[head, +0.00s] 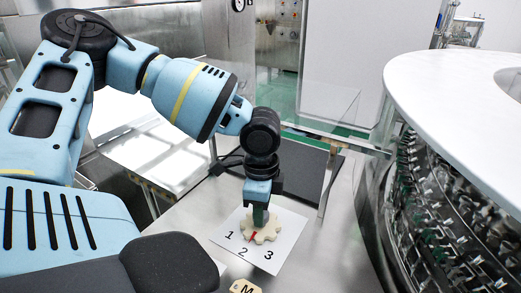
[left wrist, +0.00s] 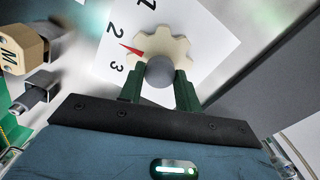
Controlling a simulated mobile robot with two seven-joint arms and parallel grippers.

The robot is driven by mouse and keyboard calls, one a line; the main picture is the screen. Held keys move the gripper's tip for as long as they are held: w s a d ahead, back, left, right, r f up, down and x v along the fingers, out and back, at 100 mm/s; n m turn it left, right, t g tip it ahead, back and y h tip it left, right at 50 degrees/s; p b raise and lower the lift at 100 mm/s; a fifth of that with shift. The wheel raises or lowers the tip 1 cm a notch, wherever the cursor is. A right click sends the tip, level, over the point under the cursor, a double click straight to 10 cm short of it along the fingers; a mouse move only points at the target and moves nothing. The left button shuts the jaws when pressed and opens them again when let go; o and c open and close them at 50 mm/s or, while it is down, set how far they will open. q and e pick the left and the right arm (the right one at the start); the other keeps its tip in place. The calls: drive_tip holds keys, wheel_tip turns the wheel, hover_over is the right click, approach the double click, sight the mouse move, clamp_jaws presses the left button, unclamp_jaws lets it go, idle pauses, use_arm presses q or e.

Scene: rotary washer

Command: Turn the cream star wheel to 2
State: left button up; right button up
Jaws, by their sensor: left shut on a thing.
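The cream star wheel (head: 266,230) lies on a white card printed with 1, 2 and 3 on the steel table. It also shows in the left wrist view (left wrist: 178,46), with a grey round knob (left wrist: 160,72) at its middle. The wheel's red pointer (left wrist: 131,50) points close to the 2; I cannot tell whether it is exactly in line. My left gripper (head: 261,212) reaches down from above. Its green fingers (left wrist: 158,88) are shut on the knob, one on each side. In the head view the gripper hides the knob and part of the wheel. My right gripper is not in view.
A beige tag marked M (head: 245,287) is at the head view's bottom edge. A large round machine with a white top (head: 450,90) stands to the right. A dark grey panel (head: 300,168) lies behind the card. Bare steel table (head: 325,265) is right of the card.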

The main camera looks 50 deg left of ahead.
use_arm(q)
drive_tip(key=shift+m, duration=0.4)
drive_tip(key=o, duration=1)
drive_tip(key=shift+c, duration=0.2)
drive_tip(key=shift+r+p, duration=0.4)
drive_tip(key=shift+r, duration=3.55)
